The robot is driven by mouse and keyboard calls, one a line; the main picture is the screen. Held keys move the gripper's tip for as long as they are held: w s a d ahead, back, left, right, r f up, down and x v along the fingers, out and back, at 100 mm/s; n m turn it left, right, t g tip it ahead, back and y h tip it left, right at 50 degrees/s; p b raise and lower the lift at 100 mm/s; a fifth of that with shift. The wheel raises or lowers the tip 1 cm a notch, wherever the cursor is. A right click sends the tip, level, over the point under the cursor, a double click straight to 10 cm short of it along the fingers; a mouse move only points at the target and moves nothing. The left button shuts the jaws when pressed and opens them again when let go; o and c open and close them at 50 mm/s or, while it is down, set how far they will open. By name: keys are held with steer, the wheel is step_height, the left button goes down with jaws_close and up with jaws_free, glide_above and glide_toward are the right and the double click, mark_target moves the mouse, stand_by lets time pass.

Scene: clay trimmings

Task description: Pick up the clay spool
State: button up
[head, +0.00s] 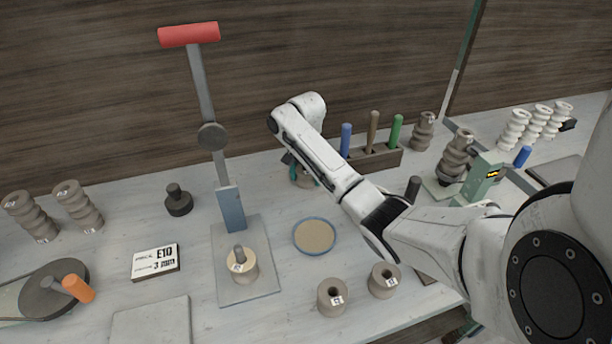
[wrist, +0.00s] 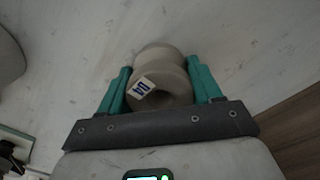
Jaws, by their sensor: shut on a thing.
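My gripper (wrist: 160,88) has teal fingers on both sides of a beige-grey clay spool (wrist: 160,58) and is shut on it. The spool has a white label with dark marks and a dark hole in its end. In the head view my gripper (head: 292,162) is beyond the round dish, mostly hidden behind my arm. I cannot tell whether the spool touches the table. Two other clay spools (head: 332,297) (head: 383,280) stand at the front of the table. One more spool (head: 243,270) sits on the press plate.
A press with a red handle (head: 189,35) stands left of centre. A round blue-rimmed dish (head: 314,236) lies in the middle. A wooden rack (head: 374,160) with coloured handles is behind. A sign (head: 155,262), a dark weight (head: 178,202) and ribbed insulators (head: 78,205) stand left.

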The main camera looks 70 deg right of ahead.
mark_target(306, 174)
steer(key=shift+r, duration=0.15)
steer(key=shift+r, duration=0.55)
steer(key=r+p, duration=0.1)
steer(key=r, duration=0.1)
steer(key=a+r+p, duration=0.1)
steer(key=p, duration=0.1)
steer(key=s+a+r+p, duration=0.1)
steer(key=r, duration=0.1)
steer(key=shift+a+r+p, duration=0.15)
steer(key=shift+r+p, duration=0.15)
steer(key=shift+p, duration=0.1)
steer(key=s+a+r+p, duration=0.4)
steer(key=a+r+p, duration=0.2)
steer(key=a, duration=0.4)
steer(key=shift+a+p, duration=0.4)
steer(key=shift+p, duration=0.3)
